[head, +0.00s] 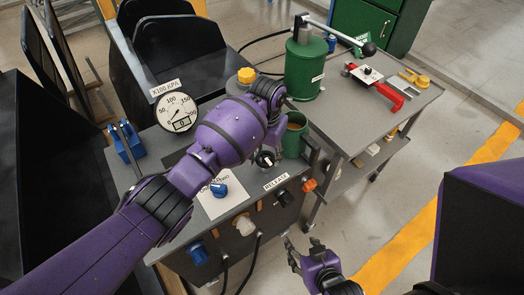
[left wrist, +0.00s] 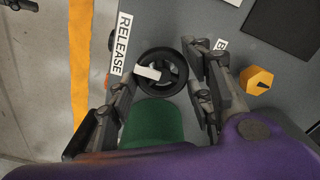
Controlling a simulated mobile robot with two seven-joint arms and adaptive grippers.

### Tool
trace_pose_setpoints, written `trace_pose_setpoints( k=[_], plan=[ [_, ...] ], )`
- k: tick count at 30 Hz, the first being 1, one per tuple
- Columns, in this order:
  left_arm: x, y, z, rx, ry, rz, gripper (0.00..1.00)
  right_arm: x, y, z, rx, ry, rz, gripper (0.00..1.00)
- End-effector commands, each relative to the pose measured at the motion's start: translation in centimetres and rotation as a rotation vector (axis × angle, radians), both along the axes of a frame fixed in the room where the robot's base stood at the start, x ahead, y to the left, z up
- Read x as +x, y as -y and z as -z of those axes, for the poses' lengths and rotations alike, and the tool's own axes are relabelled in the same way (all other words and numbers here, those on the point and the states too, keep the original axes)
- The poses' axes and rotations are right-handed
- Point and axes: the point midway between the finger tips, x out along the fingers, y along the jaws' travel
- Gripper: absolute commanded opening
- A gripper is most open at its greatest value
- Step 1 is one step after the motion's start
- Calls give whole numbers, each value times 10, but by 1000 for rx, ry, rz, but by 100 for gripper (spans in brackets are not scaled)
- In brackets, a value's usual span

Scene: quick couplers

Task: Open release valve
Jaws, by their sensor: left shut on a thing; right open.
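The release valve is a round black knob (head: 265,158) with a white pointer, on the grey console beside the RELEASE label (head: 276,183). In the left wrist view the knob (left wrist: 181,72) and label (left wrist: 122,44) lie beyond a green cup (left wrist: 152,124). My right gripper (head: 303,252) is open and empty in front of the console.
A pressure gauge (head: 177,112), a blue knob (head: 219,189) and a yellow knob (head: 246,75) are on the console. A green tank (head: 305,68) with a lever stands on the cart behind, near a red tool (head: 388,95). Open floor lies to the right.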

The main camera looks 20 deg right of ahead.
Motion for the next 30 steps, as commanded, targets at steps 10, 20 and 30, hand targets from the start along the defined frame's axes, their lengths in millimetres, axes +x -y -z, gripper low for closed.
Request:
trace_pose_setpoints(
  k=[10, 20, 30],
  plan=[
    [-4, 2, 4, -3, -10, -75, 21, -2, -1, 1, 1, -4, -1, 53],
    [-3, 3, 3, -4, -9, -79, 21, -2, -1, 1, 1, -4, -1, 53],
    [-1, 2, 1, -3, -4, -79, 64, -1, -1, 1, 1, -3, -1, 53]
  ],
)
